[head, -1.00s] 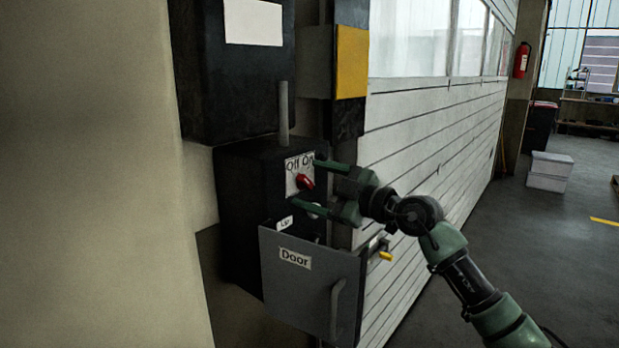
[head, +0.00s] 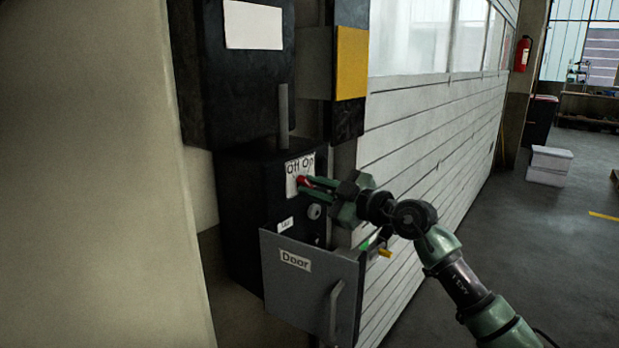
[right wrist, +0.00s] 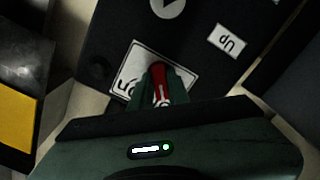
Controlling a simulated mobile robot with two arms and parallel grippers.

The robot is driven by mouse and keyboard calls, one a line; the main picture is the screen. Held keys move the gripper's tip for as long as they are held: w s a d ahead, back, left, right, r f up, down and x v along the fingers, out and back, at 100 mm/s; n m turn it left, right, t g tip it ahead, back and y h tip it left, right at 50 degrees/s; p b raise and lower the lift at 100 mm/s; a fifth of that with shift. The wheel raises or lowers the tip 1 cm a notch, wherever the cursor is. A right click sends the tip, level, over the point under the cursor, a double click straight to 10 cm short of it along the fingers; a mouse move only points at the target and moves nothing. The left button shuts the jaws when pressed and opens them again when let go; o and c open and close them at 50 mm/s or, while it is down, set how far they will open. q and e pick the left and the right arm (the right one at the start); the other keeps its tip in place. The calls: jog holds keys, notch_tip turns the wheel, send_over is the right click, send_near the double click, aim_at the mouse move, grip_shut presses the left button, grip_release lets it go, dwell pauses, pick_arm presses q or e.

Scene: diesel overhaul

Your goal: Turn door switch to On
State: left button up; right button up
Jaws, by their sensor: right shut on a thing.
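The red door switch (head: 302,181) sits on a white plate (head: 293,168) marked Off and On, on the front of a black control box (head: 247,190). My right gripper (head: 312,184) is shut on the red switch. In the right wrist view the red switch (right wrist: 158,80) stands between the gripper's green fingers (right wrist: 160,95), with the label plate (right wrist: 130,70) behind it, partly covered. Which way the switch points is hard to tell. My left gripper is not in view.
A grey cover marked Door (head: 300,290) hangs open below the switch. A round button (head: 314,211) and an Up label (head: 286,224) lie just below it. A black cabinet (head: 235,90) is above, a white slatted door (head: 430,150) to the right.

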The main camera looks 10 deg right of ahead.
jog(key=m+p, duration=0.2)
jog(key=p, duration=0.2)
jog(key=m+p, duration=0.1)
jog(key=p, duration=0.3)
jog(key=shift+r+m, duration=0.4)
jog(key=shift+f+m+p, duration=0.25)
jog(key=shift+m+p, duration=0.25)
jog(key=shift+m, duration=0.5)
jog(key=shift+d+f+m+b, duration=0.1)
jog(key=shift+f+m+b, duration=0.15)
jog(key=shift+m+b, duration=0.35)
jog(key=m, duration=0.6)
jog(key=shift+w+m, duration=0.1)
jog(key=shift+m, duration=0.2)
jog(key=shift+r+m, duration=0.25)
jog(key=shift+m, duration=0.25)
jog(key=shift+r, duration=0.1)
jog(key=shift+m, duration=0.9)
jog(key=shift+d+f, duration=0.1)
jog(key=shift+f, duration=0.15)
jog(key=o, duration=1.6)
jog(key=shift+o, duration=0.2)
